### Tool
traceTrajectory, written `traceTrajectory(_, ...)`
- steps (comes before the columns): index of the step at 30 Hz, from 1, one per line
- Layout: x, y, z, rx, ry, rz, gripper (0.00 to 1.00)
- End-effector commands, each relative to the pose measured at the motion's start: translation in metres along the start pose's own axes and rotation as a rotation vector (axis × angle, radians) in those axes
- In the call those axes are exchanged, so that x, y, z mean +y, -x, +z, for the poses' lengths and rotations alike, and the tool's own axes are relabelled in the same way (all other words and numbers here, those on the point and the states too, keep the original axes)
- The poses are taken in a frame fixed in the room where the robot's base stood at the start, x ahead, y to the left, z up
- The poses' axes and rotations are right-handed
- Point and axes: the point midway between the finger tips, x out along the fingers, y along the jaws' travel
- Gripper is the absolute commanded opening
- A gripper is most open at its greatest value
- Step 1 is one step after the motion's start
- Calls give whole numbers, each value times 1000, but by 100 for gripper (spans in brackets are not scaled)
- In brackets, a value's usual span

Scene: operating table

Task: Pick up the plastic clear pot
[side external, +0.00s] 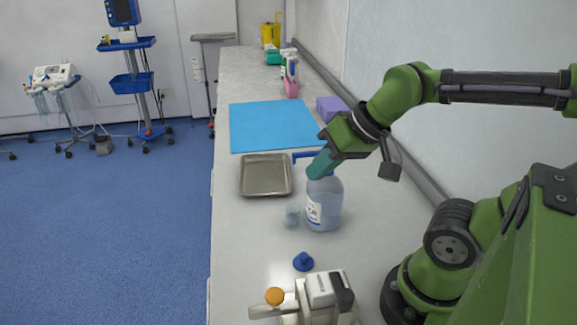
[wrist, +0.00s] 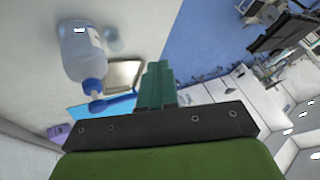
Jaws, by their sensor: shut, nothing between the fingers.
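The clear plastic pot (side external: 292,215) is small and see-through. It stands on the counter just left of a large pump bottle in the side view, and its outline is faint. In the wrist view the pot (wrist: 112,40) shows dimly beside the bottle. My gripper (side external: 315,174) is in the air by the top of the bottle, above and to the right of the pot. Its teal fingers are together and empty, as the wrist view also shows (wrist: 157,66). I cannot tell from the side view whether they touch the bottle.
The pump bottle (side external: 325,208) with blue pump (wrist: 95,87) stands close to the pot. A metal tray (side external: 266,192) and blue mat (side external: 268,125) lie behind. A blue cap-like piece (side external: 303,262) and a white device (side external: 325,290) are in front. Counter left of the pot is clear.

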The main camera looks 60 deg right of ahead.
Motion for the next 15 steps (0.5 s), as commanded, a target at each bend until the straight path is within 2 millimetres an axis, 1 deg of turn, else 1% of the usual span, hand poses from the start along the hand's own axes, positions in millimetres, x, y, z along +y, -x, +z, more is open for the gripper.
traceTrajectory(3, -6, 6, 2, 18, 22, -19, 0)
traceTrajectory(14, -6, 6, 2, 16, 24, -19, 0)
traceTrajectory(15, -6, 6, 2, 16, 24, -19, 2)
